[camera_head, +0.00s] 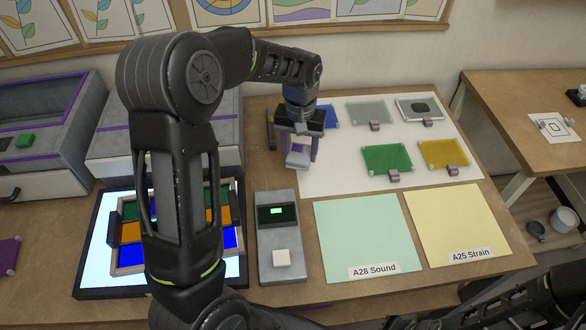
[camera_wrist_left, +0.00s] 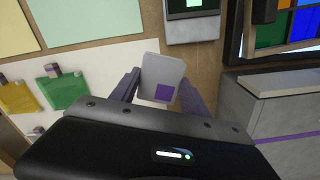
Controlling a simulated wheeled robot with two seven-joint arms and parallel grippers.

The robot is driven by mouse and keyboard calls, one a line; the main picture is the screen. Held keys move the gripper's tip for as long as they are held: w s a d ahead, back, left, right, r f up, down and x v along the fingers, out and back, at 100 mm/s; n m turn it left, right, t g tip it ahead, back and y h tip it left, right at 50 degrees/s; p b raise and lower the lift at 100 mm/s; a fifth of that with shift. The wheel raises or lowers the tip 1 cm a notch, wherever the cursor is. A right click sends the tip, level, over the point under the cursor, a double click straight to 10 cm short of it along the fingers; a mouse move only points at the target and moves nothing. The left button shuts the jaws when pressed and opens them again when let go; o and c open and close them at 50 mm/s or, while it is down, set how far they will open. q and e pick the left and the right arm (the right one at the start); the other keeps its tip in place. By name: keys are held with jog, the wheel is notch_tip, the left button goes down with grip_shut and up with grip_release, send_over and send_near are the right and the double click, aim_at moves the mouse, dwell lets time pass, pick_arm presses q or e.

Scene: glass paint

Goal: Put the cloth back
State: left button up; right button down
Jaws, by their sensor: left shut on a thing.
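My left gripper (camera_head: 298,152) is over the left edge of the white mat on the table. It is shut on the cloth (camera_head: 297,159), a pale grey folded pad with a purple patch. In the left wrist view the cloth (camera_wrist_left: 162,72) sits between the two fingers of the gripper (camera_wrist_left: 160,88). Whether the cloth touches the table is hard to tell. Only dark links of my right arm show at the lower right; its gripper is not in view.
A grey device with a small green screen (camera_head: 275,213) stands in front of the gripper. Green (camera_head: 387,158), yellow (camera_head: 443,153) and other glass panes lie on the white mat (camera_head: 340,180). A lit panel (camera_head: 92,262) with coloured pieces is left. Sheets "A28 Sound" (camera_head: 362,230) and "A25 Strain" (camera_head: 455,220) lie right.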

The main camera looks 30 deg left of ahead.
pick_arm(q)
jog(key=s+a+n+p, duration=0.1)
jog(key=s+a+n, duration=0.1)
jog(key=a+n, duration=0.2)
jog(key=a, duration=0.3)
jog(key=shift+s+a+f, duration=0.15)
jog(key=shift+f, duration=0.1)
notch_tip(320, 180, down, 6)
jog(key=b, duration=0.2)
jog(key=shift+f+b, duration=0.25)
jog(key=shift+b, duration=0.1)
jog(key=shift+r, duration=0.1)
jog(key=shift+f+b, duration=1.15)
jog(key=shift+f, duration=0.7)
